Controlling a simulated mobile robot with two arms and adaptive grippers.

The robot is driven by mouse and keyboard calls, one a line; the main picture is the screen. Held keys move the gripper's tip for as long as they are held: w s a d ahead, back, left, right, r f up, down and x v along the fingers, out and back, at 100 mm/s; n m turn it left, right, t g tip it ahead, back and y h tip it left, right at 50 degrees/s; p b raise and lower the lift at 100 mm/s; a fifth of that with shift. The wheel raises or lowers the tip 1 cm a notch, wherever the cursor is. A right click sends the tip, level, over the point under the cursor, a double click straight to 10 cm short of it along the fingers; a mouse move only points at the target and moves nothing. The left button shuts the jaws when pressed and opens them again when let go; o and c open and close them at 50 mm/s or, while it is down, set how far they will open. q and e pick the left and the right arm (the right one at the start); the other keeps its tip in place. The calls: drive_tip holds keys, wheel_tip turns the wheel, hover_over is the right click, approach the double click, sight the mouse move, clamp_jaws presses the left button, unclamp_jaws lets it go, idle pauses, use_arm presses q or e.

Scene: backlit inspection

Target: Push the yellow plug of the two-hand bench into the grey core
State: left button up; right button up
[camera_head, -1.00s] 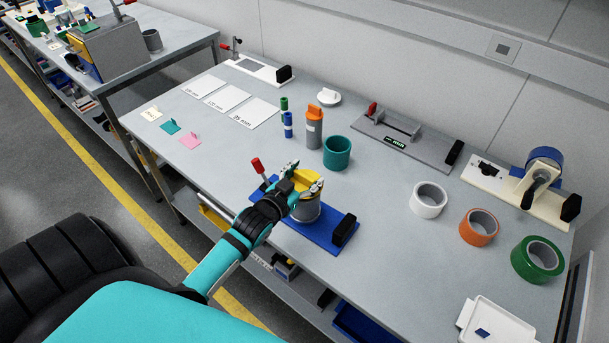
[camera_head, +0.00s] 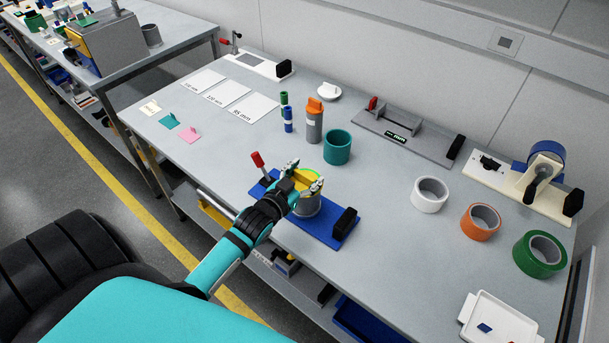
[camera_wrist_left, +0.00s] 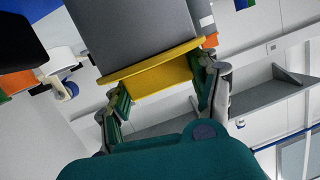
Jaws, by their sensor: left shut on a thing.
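The yellow plug (camera_head: 307,183) is at the top of the grey core (camera_head: 307,207), which stands on the blue base (camera_head: 322,231) of the bench. My left gripper (camera_head: 306,175) is shut on the plug's grip from above. In the left wrist view the plug's wide yellow flange (camera_wrist_left: 150,61) lies against the end of the grey core (camera_wrist_left: 130,30), with no clear gap. The plug's inner part is hidden. A thin green arc shows at the core's top rim in the head view. My right gripper is not in view.
A red-knobbed lever (camera_head: 257,160) stands at the base's left end and a black block (camera_head: 345,222) at its right end. A teal cup (camera_head: 337,150) and an orange-topped grey cylinder (camera_head: 314,124) stand behind. White (camera_head: 429,195), orange (camera_head: 480,222) and green (camera_head: 539,255) rings lie to the right.

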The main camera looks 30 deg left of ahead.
use_arm(q)
drive_tip(key=shift+s+f, duration=0.1)
drive_tip(key=shift+f, duration=0.15)
drive_tip(key=o, duration=1.1)
drive_tip(key=shift+d, duration=0.1)
drive_tip(key=shift+o, duration=0.2)
drive_tip(key=shift+s, duration=0.3)
drive_tip(key=v, duration=1.1)
drive_tip(key=shift+r, duration=0.25)
drive_tip(key=shift+s, duration=0.1)
